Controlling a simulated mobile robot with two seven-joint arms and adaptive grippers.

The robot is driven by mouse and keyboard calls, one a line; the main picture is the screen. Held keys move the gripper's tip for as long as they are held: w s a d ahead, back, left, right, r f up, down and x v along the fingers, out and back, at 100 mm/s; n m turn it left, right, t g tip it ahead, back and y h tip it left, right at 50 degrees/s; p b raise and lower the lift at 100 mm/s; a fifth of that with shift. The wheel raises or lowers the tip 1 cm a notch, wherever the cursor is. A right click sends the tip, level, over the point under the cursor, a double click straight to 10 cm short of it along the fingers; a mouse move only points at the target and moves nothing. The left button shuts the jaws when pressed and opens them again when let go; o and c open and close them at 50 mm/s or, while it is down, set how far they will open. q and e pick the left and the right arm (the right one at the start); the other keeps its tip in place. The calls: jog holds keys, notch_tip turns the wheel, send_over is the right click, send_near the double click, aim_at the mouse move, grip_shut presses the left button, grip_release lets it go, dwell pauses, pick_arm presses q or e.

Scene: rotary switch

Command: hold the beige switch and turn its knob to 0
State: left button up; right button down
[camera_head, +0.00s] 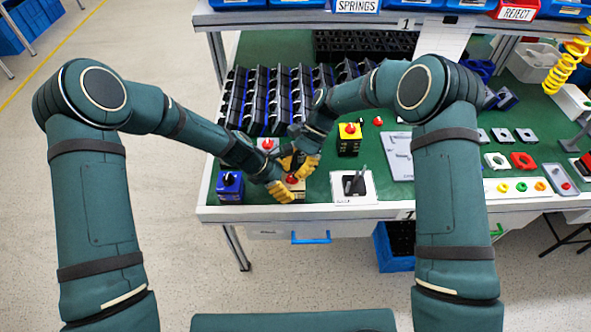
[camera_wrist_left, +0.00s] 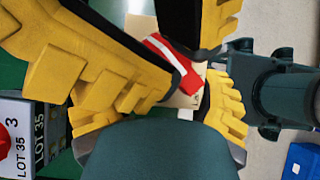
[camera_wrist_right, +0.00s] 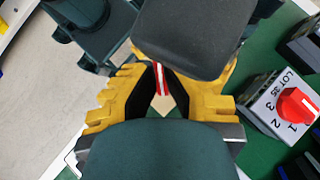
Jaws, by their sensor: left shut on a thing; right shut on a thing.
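The beige switch (camera_head: 295,187) is near the table's front edge, mostly covered by my grippers. Its red knob (camera_head: 292,179) faces up. In the left wrist view the beige body (camera_wrist_left: 182,98) shows between yellow fingers, with the white-striped red knob (camera_wrist_left: 172,62) above it. My left gripper (camera_head: 281,190) is shut on the beige body from the front left. My right gripper (camera_head: 304,168) is shut on the red knob, which shows between its fingers in the right wrist view (camera_wrist_right: 161,78). The beige switch's numbers are hidden, so the knob's setting cannot be told.
A blue switch (camera_head: 229,188) stands to the left and a grey switch (camera_head: 268,142) behind; the grey one also shows in the right wrist view (camera_wrist_right: 270,115). A yellow switch (camera_head: 348,143) and a white fixture (camera_head: 342,197) are to the right. Black racks (camera_head: 262,100) fill the back.

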jog(key=shift+a+n+h, duration=0.1)
jog(key=shift+n+h, duration=0.2)
dwell(0.4)
jog(key=c, duration=1)
grip_release()
jog(key=shift+w+r, duration=0.35)
jog(key=shift+d+v, duration=0.15)
jog(key=shift+v, duration=1.6)
jog(key=shift+d+v, duration=0.2)
jog(key=shift+v, duration=1.6)
jog(key=shift+s+f, duration=0.1)
jog(key=shift+f, duration=0.1)
